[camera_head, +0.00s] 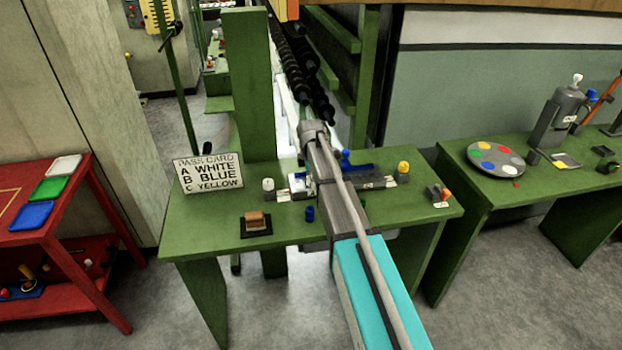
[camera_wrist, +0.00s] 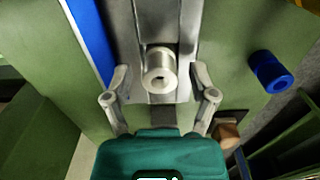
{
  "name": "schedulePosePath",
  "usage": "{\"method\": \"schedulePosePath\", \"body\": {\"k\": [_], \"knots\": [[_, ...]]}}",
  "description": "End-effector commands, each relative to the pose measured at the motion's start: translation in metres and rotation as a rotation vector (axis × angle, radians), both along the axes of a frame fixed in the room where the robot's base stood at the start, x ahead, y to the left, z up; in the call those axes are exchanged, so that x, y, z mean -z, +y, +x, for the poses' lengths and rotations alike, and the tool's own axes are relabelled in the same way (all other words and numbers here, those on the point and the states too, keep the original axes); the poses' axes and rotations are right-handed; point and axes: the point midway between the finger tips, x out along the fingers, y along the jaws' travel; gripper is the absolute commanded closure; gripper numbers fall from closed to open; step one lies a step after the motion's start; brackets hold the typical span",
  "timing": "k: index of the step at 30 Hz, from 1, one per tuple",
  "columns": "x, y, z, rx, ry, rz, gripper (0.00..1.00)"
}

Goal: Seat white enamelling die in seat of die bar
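In the wrist view my gripper (camera_wrist: 160,72) is open, its fingers on either side of a pale, white cylinder (camera_wrist: 160,80) with a central hole, and gaps show on both sides. The cylinder stands over a grey metal bar; I cannot tell whether it is seated. In the head view the grey die bar (camera_head: 374,183) lies on the green bench, partly hidden behind my arm, and my gripper is hidden. A white rounded piece (camera_head: 268,184) stands at the bar's left, a yellow one (camera_head: 403,167) at its right. I cannot tell whether the white piece is the same cylinder.
A blue cylinder (camera_head: 309,213) stands loose at the bench's front; the wrist view shows it too (camera_wrist: 272,72). A brown block (camera_head: 256,219) lies on a dark pad. A pass card (camera_head: 208,173) stands at left, reading A white, B blue, C yellow. Black spools rise behind.

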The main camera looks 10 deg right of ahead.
Motion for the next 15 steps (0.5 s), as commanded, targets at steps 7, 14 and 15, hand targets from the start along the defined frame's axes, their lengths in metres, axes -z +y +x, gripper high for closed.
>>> {"method": "schedulePosePath", "body": {"k": [7,14,15], "knots": [[-0.0002,0.0,0.0,0.0,0.0,0.0,0.25],[-0.0058,0.0,0.0,0.0,0.0,0.0,0.25],[-0.0077,0.0,0.0,0.0,0.0,0.0,0.25]]}}
